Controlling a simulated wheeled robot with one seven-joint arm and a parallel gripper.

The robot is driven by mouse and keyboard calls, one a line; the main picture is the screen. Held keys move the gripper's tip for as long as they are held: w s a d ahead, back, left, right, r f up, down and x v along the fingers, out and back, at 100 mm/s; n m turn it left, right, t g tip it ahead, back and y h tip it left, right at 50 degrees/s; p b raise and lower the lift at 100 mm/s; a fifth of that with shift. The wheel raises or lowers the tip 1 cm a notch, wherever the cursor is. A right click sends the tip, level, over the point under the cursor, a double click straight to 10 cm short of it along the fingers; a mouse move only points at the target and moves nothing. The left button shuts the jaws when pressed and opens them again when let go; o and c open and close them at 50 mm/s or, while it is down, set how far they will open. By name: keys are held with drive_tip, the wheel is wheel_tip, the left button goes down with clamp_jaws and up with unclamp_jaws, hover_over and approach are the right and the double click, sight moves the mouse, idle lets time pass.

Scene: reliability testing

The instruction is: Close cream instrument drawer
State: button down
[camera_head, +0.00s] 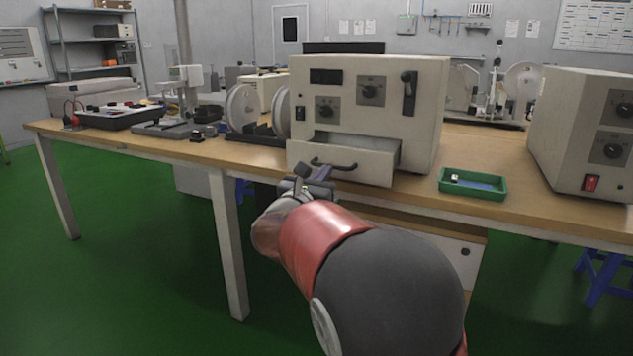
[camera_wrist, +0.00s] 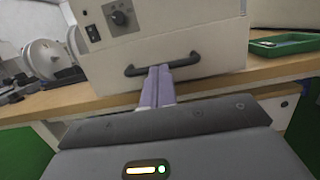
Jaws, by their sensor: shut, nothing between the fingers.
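The cream instrument (camera_head: 425,130) stands on the wooden bench, with dials and a black lever on its front. Its cream drawer (camera_head: 370,163) at the bottom is pulled partly out toward me, and its open top shows at the right side. A dark handle (camera_head: 333,165) is on the drawer front; it also shows in the wrist view (camera_wrist: 160,66). My gripper (camera_head: 318,172) is in front of the drawer, its fingers (camera_wrist: 160,70) shut together and empty. The fingertips meet the middle of the handle in the wrist view; I cannot tell if they touch it.
A green tray (camera_head: 472,184) sits on the bench right of the drawer. A second cream instrument (camera_head: 575,130) stands farther right. Reels (camera_head: 242,108) and a black-topped device (camera_head: 118,116) are on the left. The bench front edge runs below the drawer.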

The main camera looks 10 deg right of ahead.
idle(0.3)
drive_tip(key=x, duration=0.4)
drive_tip(key=f+x, duration=0.1)
drive_tip(key=x, duration=0.4)
drive_tip(key=f+p+x, duration=0.1)
drive_tip(key=x, duration=0.4)
drive_tip(key=shift+w+f, duration=0.15)
drive_tip(key=shift+w, duration=0.1)
drive_tip(key=shift+d+r, duration=0.1)
drive_tip(key=shift+r, duration=0.15)
